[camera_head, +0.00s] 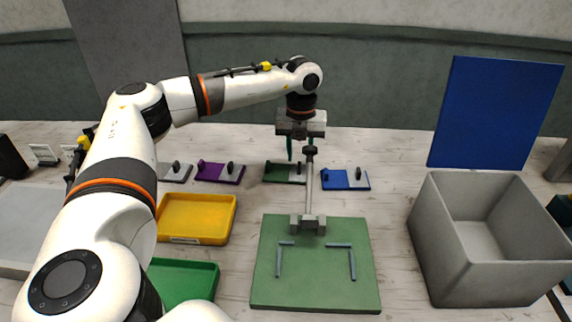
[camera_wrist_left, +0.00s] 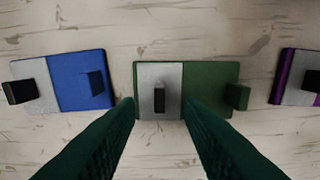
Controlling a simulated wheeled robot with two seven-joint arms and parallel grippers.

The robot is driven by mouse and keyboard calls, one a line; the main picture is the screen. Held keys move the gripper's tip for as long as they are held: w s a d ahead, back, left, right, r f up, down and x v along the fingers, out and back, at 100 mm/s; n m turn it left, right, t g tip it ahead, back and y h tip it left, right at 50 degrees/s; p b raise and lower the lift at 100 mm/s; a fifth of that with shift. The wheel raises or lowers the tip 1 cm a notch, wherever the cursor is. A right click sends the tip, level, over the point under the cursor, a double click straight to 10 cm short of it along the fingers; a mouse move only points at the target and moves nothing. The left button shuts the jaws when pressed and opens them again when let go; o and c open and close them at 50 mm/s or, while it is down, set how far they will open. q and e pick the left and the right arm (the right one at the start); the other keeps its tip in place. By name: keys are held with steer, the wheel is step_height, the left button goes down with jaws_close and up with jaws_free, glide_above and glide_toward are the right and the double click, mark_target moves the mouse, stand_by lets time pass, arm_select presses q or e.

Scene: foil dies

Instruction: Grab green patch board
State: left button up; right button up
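The green patch board (camera_head: 278,177) lies flat on the table at the back, with a green part, a grey part and dark upright knobs. In the left wrist view the green board (camera_wrist_left: 210,78) is in the middle, its grey part and black knob (camera_wrist_left: 159,97) between the fingertips. My left gripper (camera_head: 301,150) is open and empty above the board, its green fingers pointing down. In the left wrist view the left gripper (camera_wrist_left: 158,107) shows a clear gap between its fingers; I cannot tell how far they are above the board. My right gripper is out of view.
A blue board (camera_head: 335,180) and a purple board (camera_head: 212,173) lie on either side. A grey upright lever (camera_head: 309,190) stands on a green base (camera_head: 315,283) in front. A yellow tray (camera_head: 190,236), a green tray (camera_head: 196,272) and a grey bin (camera_head: 440,240) stand nearby.

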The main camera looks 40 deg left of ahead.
mark_target(299, 164)
arm_select(q)
steer(key=shift+f, duration=1.75)
jaws_close()
steer(key=shift+r, duration=0.1)
